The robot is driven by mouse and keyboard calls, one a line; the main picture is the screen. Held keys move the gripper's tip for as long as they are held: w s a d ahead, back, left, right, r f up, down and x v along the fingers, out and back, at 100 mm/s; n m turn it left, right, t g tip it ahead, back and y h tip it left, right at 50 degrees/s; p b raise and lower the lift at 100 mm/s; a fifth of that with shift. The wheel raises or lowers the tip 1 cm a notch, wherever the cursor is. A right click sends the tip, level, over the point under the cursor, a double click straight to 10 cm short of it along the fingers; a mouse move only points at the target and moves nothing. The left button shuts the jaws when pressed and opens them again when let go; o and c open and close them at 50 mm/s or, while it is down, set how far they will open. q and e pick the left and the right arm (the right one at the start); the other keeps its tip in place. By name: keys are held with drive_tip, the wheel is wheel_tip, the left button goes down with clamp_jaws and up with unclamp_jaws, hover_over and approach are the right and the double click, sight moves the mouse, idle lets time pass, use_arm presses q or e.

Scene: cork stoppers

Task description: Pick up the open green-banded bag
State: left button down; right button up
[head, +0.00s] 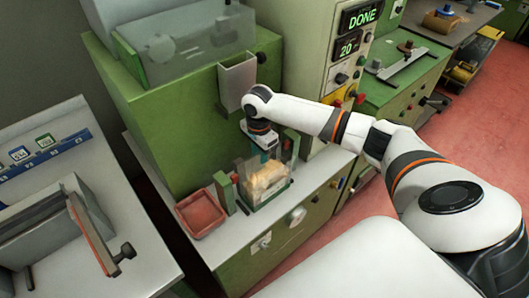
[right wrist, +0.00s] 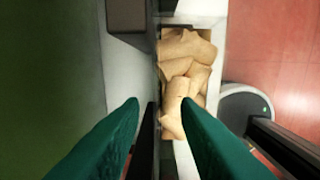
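A clear bag of tan corks (head: 266,182) stands on the grey ledge of the green machine in the head view, with green along its lower edge. The right wrist view looks down into its open top, where several corks (right wrist: 186,68) show. My right gripper (head: 268,150) is right above the bag, pointing down. Its two teal fingers (right wrist: 160,102) are apart with nothing seen between them but the bag's left edge below. I cannot tell whether a finger touches the bag. My left gripper is not in view.
A red tray (head: 201,213) sits on the ledge left of the bag. Green posts stand close around the bag, and a metal chute (head: 238,82) hangs above and behind. A control panel (head: 350,50) reading DONE is at right. A grey bench (head: 90,215) fills the left.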

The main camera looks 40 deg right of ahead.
wheel_tip(320, 180, down, 2)
drive_tip(key=shift+w+f, duration=0.1)
clamp_jaws()
idle(1.5)
